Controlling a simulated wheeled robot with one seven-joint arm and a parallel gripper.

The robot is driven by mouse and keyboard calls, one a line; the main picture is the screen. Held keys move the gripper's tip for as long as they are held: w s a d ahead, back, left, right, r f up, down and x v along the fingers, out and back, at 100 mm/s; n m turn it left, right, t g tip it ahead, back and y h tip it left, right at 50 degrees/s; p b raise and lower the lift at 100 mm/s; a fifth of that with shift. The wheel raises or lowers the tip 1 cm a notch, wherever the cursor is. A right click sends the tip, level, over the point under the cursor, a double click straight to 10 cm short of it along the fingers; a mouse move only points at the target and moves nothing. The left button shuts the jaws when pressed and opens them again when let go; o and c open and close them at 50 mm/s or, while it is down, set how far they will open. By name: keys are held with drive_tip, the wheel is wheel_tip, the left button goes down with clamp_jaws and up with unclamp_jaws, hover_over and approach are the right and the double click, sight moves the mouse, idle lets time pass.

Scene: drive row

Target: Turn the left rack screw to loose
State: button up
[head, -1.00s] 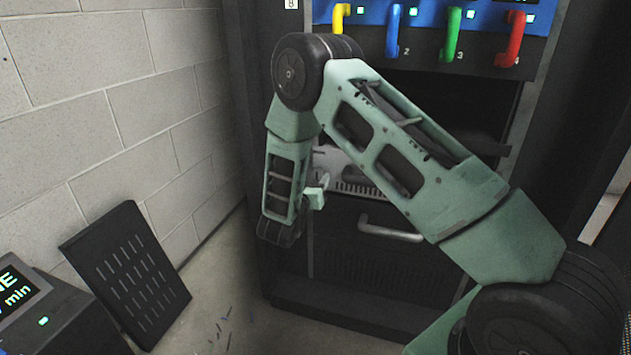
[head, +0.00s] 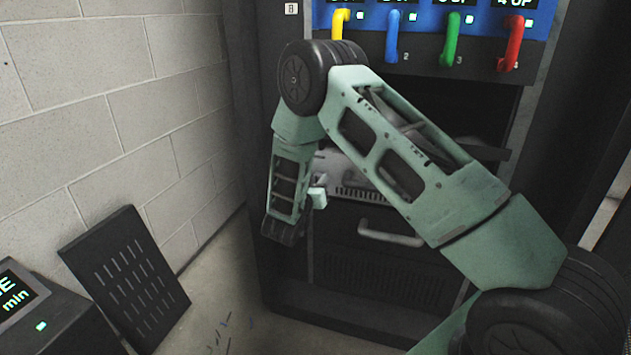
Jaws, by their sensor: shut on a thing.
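My gripper (head: 318,197) shows only as a small pale green part beside the lower end of my forearm, at the left side of the rack. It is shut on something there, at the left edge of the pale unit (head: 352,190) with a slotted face. The left rack screw itself is hidden behind my gripper and forearm, so its turn cannot be read. My upper arm covers much of the unit's middle and right part.
Yellow (head: 338,24), blue (head: 391,43), green (head: 450,46) and red (head: 511,46) handles line the rack (head: 380,315) above. A grey bar handle (head: 390,236) sits below the unit. A black slotted panel (head: 125,280) leans at the wall near a display box (head: 60,320).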

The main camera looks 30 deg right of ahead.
drive_tip(key=shift+r, duration=0.1)
drive_tip(key=n+p, duration=0.2)
drive_tip(key=p, duration=0.1)
drive_tip(key=shift+r, duration=0.1)
drive_tip(key=n+p, duration=0.2)
drive_tip(key=n, duration=0.1)
drive_tip(key=n+p, duration=0.3)
drive_tip(key=shift+n, duration=0.3)
drive_tip(key=n, duration=0.1)
drive_tip(key=n+p, duration=0.1)
drive_tip(key=n, duration=0.1)
drive_tip(key=n+p, duration=0.1)
drive_tip(key=shift+f+n, duration=0.25)
drive_tip(key=shift+n, duration=0.05)
drive_tip(key=n+p, duration=0.1)
drive_tip(key=n, duration=0.4)
drive_tip(key=shift+f+n+t, duration=0.1)
drive_tip(key=shift+n+t, duration=0.3)
drive_tip(key=n, duration=0.5)
drive_tip(key=shift+f+p, duration=0.1)
drive_tip(key=shift+p, duration=0.2)
drive_tip(key=shift+n, duration=0.3)
